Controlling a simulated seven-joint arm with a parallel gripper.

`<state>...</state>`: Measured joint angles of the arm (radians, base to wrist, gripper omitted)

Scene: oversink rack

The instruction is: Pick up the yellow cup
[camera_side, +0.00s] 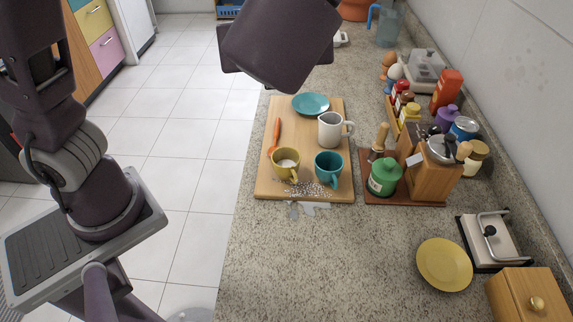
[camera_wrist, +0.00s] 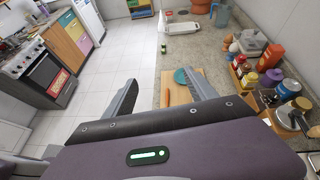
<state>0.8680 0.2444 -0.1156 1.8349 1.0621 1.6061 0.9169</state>
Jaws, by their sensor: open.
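The yellow cup (camera_side: 286,165) stands upright on a wooden board (camera_side: 262,185) on the counter, with something whitish inside. A teal cup (camera_side: 329,165) stands to its right and a white mug (camera_side: 331,130) behind that. My gripper shows in the wrist view (camera_wrist: 165,92) with its two fingers spread apart and nothing between them. In the side view my dark wrist hangs above the far end of the board, and the fingertips cannot be made out. The yellow cup is hidden in the wrist view.
A teal plate (camera_side: 311,104) and an orange utensil (camera_side: 275,137) lie on the board. Pale bits (camera_side: 307,188) are scattered by the cups. Jars and a wooden caddy (camera_side: 434,178) crowd the right. A yellow plate (camera_side: 445,264) lies nearer. The front left counter (camera_side: 300,270) is clear.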

